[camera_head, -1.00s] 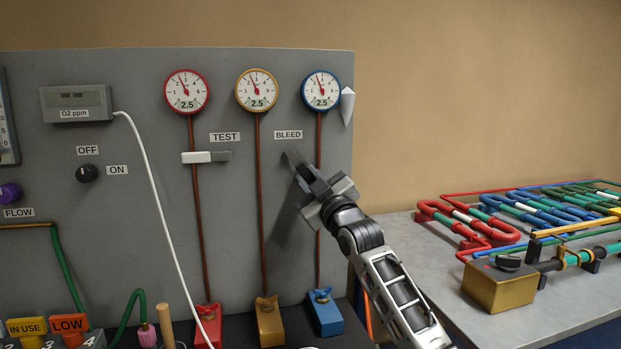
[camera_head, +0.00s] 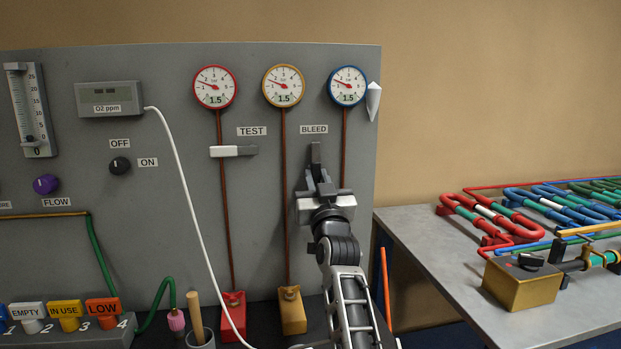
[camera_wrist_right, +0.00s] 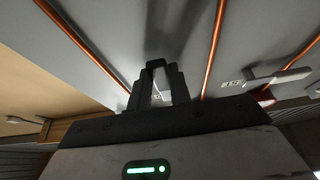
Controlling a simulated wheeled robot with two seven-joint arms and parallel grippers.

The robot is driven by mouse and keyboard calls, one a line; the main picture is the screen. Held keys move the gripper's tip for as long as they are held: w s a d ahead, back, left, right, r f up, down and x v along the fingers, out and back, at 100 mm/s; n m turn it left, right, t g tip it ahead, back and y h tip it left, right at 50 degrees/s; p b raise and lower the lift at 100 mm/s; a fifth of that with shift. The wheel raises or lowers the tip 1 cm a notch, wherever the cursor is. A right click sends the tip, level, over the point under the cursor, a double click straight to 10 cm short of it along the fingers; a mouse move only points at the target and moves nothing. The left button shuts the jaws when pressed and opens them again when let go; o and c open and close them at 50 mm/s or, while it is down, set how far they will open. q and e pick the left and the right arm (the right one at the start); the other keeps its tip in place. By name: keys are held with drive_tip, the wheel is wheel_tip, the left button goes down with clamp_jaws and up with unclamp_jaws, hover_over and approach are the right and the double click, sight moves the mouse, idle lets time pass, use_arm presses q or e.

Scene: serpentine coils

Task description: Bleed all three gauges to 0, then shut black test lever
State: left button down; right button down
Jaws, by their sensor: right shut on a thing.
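Three round gauges hang on the grey panel: red-rimmed (camera_head: 215,87), yellow-rimmed (camera_head: 283,86) and blue-rimmed (camera_head: 347,86). No plainly black test lever shows. A dark grey bleed lever (camera_head: 315,153) stands upright below the BLEED label (camera_head: 314,129). My right gripper (camera_head: 317,181) is shut on the bleed lever, whose lower part it hides. The fingers also show in the right wrist view (camera_wrist_right: 158,88). My left gripper is out of view.
Copper pipes run down the panel from the gauges to red (camera_head: 233,314) and yellow (camera_head: 291,310) blocks. A white cable (camera_head: 182,205) hangs at the left. A bench with coloured coils (camera_head: 480,215) and a brass box (camera_head: 522,283) stands at the right.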

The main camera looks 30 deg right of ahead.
drive_tip(key=shift+a, duration=0.1)
idle(0.3)
drive_tip(key=c, duration=1.3)
unclamp_jaws()
drive_tip(key=shift+f, duration=0.1)
